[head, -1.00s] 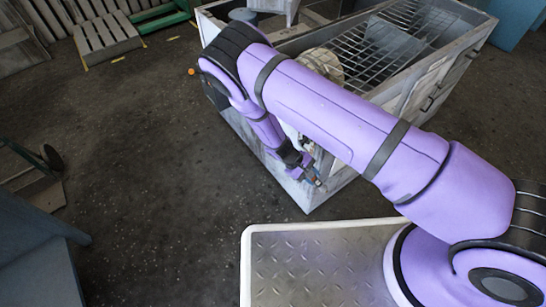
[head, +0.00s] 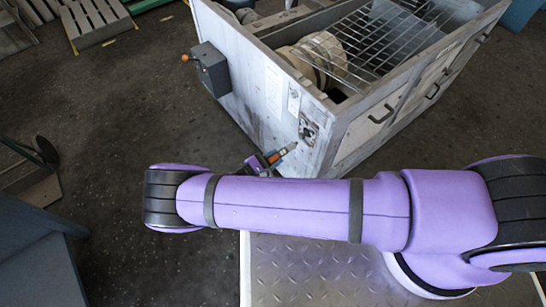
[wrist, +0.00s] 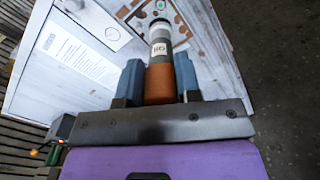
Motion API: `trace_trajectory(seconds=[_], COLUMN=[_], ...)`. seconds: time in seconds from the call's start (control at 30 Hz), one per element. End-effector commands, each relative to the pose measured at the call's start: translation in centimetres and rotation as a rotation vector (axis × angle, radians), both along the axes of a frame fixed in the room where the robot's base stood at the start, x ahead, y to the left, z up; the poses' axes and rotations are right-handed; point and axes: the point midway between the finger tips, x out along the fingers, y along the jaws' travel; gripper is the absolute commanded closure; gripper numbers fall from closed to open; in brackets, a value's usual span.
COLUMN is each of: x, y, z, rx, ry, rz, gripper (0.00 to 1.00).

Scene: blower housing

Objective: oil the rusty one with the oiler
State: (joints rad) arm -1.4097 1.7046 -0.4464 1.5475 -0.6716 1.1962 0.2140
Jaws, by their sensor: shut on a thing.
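My gripper (wrist: 158,85) is shut on the oiler (wrist: 162,60), a bottle with an orange-brown body, a white label reading "Oil" and a grey top. In the head view the oiler (head: 285,151) points up and right toward the housing's near face, at a small plate (head: 308,130) with rusty brown and dark marks. In the wrist view this plate (wrist: 193,38) has a brown border and round parts, partly hidden behind the oiler's top. I cannot tell whether the tip touches it. In the head view my gripper (head: 264,164) is partly hidden by my arm.
The pale blower housing (head: 262,118) has an open top with a wire grate (head: 385,40) and a round drum (head: 312,60). A grey box with an orange-tipped lever (head: 212,70) juts from its left side. A pallet (head: 97,25) lies farther back.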

Motion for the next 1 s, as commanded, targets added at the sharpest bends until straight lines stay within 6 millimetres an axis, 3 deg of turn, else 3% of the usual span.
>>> trace_trajectory(seconds=[0.53,1.0], x=[2.4,2.9], y=[-3.7,-4.3], z=[0.0,0.0], rx=[-0.001,0.0], ry=[0.001,0.0], rz=[-0.004,-0.003], gripper=[0.97,0.97])
